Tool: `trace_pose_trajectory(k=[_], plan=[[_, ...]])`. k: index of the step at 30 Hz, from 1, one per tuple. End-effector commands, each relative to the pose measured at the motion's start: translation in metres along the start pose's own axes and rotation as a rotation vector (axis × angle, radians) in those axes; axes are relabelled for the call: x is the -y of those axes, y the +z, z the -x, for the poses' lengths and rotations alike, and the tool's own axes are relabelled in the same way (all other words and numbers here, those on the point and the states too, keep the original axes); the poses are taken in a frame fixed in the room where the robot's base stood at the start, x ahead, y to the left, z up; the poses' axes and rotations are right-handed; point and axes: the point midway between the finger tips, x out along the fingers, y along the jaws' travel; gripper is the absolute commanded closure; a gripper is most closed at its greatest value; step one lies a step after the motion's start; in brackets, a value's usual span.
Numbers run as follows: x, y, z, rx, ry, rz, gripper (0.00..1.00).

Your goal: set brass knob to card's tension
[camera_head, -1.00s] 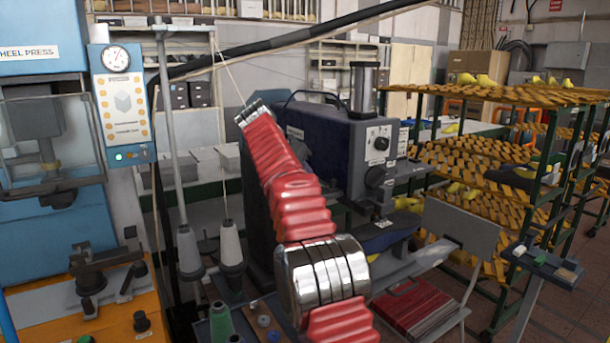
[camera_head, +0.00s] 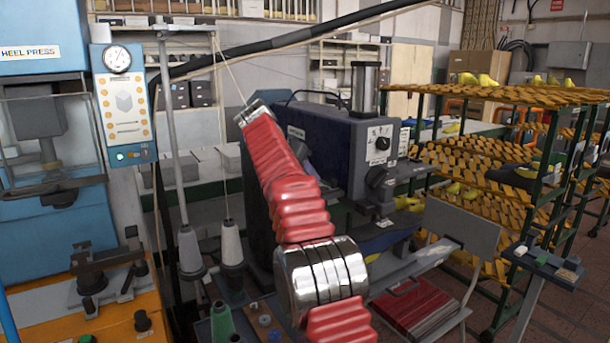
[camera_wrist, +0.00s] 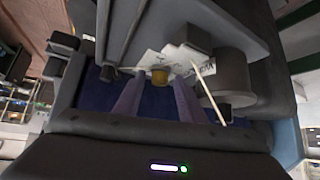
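A small round brass knob (camera_wrist: 160,76) shows in the wrist view on the dark blue machine. White paper or card (camera_wrist: 181,58) with dark marks lies just behind and beside it; its writing is too small to read. My gripper (camera_wrist: 159,83) is open, its two purple-grey fingers reaching up from below with the knob between their tips. A narrow gap seems to show on each side, and contact cannot be told. In the head view the dark blue machine (camera_head: 333,150) stands behind my red arm; the brass knob and my gripper cannot be made out there.
Grey machine parts and a cylinder (camera_wrist: 233,78) stand close right of my fingers, with a thin pale rod (camera_wrist: 207,90) in front. In the head view, thread cones (camera_head: 231,243) stand left, the blue heel press (camera_head: 40,230) farther left, and a shoe-last rack (camera_head: 500,95) right.

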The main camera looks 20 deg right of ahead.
Motion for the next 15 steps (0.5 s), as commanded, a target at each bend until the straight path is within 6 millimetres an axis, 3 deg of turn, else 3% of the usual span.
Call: trace_pose_trajectory(k=[8, 15], plan=[[0.001, 0.000, 0.009, -0.002, -0.003, 0.000, 0.61], [0.001, 0.000, 0.041, -0.002, -0.003, 0.000, 0.61]])
